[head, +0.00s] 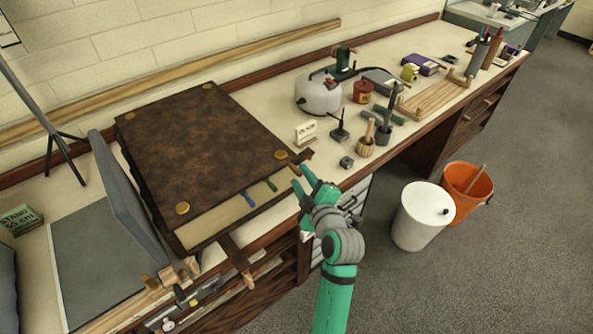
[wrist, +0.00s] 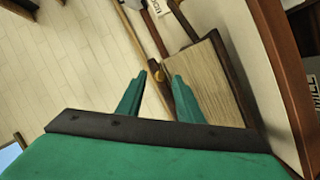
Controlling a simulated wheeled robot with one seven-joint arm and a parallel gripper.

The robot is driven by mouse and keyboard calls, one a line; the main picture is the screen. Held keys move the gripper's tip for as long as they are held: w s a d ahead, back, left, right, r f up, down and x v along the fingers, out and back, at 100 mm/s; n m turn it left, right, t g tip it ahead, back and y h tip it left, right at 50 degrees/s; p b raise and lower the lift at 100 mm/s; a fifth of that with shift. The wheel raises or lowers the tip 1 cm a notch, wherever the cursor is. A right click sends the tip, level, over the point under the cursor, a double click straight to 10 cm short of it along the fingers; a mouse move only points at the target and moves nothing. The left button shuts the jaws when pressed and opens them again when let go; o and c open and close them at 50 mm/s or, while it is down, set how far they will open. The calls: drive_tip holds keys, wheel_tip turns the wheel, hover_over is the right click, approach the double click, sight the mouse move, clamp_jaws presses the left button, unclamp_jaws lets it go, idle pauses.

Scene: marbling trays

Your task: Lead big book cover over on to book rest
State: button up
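The big book (head: 205,145) lies shut on the bench, its mottled brown cover on top with round brass corner pieces. Its pale page edge and two coloured ribbons face the front; the page block also shows in the wrist view (wrist: 208,80). A grey padded panel (head: 118,190), apparently the book rest, leans along the book's left side. My gripper (head: 303,177) is at the book's front right corner, just off the bench edge. In the wrist view its teal fingers (wrist: 160,82) are apart, with a brass-coloured spot seen beyond the gap. Contact with the cover cannot be told.
A small card (head: 306,133), mortar (head: 366,142) and white round pot (head: 318,92) stand right of the book. Wooden pegs (head: 178,270) are at the front left. A white bin (head: 422,217) and orange bucket (head: 467,193) stand on the open floor.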

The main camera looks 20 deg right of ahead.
sight(299, 174)
drive_tip(key=shift+x, duration=2.25)
clamp_jaws()
